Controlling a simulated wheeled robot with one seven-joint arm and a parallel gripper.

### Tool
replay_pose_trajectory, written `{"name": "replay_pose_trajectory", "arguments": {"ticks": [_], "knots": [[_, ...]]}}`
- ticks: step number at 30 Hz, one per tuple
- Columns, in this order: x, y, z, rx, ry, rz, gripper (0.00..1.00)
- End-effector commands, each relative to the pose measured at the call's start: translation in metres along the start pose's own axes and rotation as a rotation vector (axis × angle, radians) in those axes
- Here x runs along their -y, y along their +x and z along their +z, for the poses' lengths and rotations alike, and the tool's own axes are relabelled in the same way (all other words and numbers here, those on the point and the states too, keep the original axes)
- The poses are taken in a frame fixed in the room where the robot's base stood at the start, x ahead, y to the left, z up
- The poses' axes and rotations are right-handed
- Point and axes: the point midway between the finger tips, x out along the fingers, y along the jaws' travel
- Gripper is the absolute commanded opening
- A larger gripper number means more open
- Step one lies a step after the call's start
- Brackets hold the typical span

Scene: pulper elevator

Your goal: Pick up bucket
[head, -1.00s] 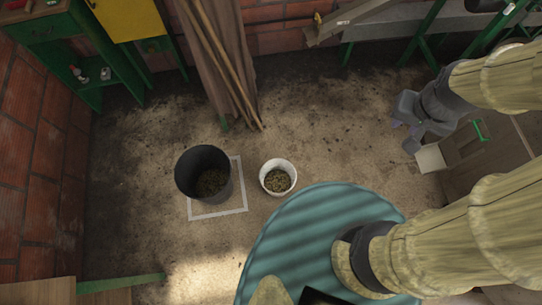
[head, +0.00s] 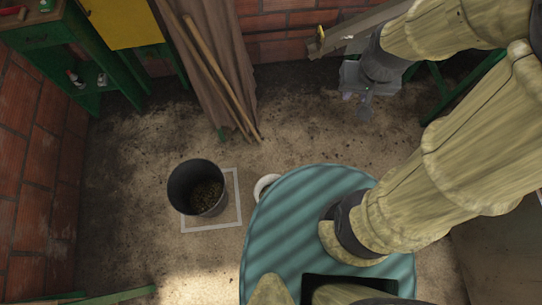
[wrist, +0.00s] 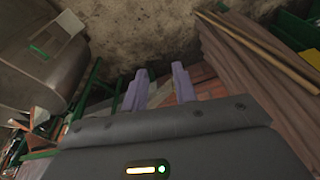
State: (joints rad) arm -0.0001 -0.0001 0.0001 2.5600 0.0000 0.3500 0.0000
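A dark bucket (head: 185,205) stands upright on the floor in the head view, left of centre, with brownish-green material inside. It overlaps a white square outline (head: 229,215) on the floor. A smaller white bucket (head: 263,186) is to its right, mostly hidden behind my teal body. My gripper (head: 357,108) is at the upper right of the head view, well apart from both buckets. In the wrist view, the two pale purple fingers of my gripper (wrist: 157,82) are spread with nothing between them. Neither bucket is clearly seen in the wrist view.
Brown cloth (head: 208,55) and wooden poles (head: 220,75) lean by the brick wall behind the buckets. A green and yellow cabinet (head: 117,22) stands at upper left. Bare floor surrounds the dark bucket on its left and front.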

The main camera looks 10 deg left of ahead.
Motion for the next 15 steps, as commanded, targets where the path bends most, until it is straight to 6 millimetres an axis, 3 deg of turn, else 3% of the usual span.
{"name": "replay_pose_trajectory", "arguments": {"ticks": [10,15], "knots": [[0.001,0.005,0.000,0.002,0.000,-0.002,0.28],[0.011,0.038,0.000,0.018,0.004,-0.016,0.28]]}}
